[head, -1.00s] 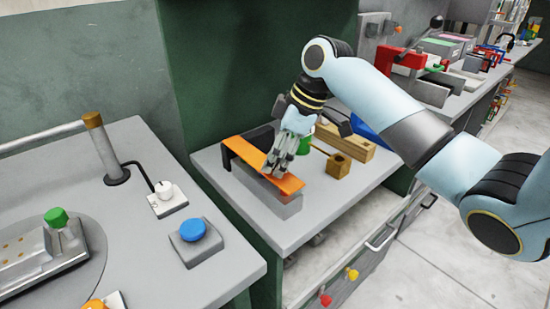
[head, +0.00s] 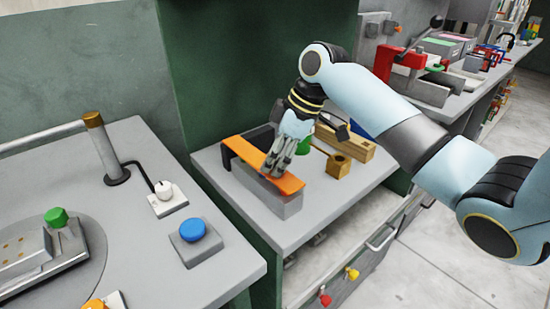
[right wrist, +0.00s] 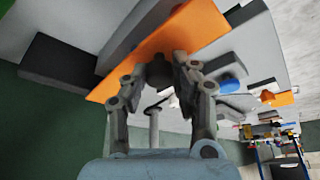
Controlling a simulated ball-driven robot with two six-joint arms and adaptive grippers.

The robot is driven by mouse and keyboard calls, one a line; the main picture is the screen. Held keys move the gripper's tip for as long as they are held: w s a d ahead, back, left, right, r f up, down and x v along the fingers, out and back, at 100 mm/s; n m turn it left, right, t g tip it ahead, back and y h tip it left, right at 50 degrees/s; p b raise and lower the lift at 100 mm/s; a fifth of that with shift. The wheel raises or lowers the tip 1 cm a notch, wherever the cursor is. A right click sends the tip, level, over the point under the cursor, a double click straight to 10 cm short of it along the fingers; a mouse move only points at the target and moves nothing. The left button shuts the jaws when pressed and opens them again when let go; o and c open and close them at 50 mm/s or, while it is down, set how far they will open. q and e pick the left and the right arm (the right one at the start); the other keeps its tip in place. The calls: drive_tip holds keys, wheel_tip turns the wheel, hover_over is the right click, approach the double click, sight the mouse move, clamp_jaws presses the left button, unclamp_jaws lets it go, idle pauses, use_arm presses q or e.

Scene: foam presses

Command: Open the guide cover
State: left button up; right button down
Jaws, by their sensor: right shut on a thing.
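The guide cover looks to be the orange strip (head: 240,150) along the top of a grey block (head: 285,207) on the small grey bench. In the right wrist view the orange strip (right wrist: 195,28) runs across the fingertips. My right gripper (head: 272,172) reaches down onto the strip's near half and is shut on it. Its two fingers also show in the right wrist view (right wrist: 160,75). The fingers hide part of the strip and its exact grip. The strip lies roughly along the block; any small tilt is hard to tell. My left gripper is out of view.
A black block (head: 262,136) stands behind the strip. A green part (head: 304,144), a wooden block (head: 350,143) and a small wooden cube (head: 339,166) lie right of it. A blue button (head: 192,229) is on the left bench. The small bench's front corner is clear.

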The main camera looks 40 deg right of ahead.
drive_tip(key=d, duration=0.9)
drive_tip(key=shift+w+p, duration=0.3)
drive_tip(key=shift+w, duration=0.05)
drive_tip(key=shift+d, duration=0.1)
drive_tip(key=c, duration=1.1)
unclamp_jaws()
drive_tip(key=shift+o, duration=0.2)
drive_tip(key=v, duration=1.2)
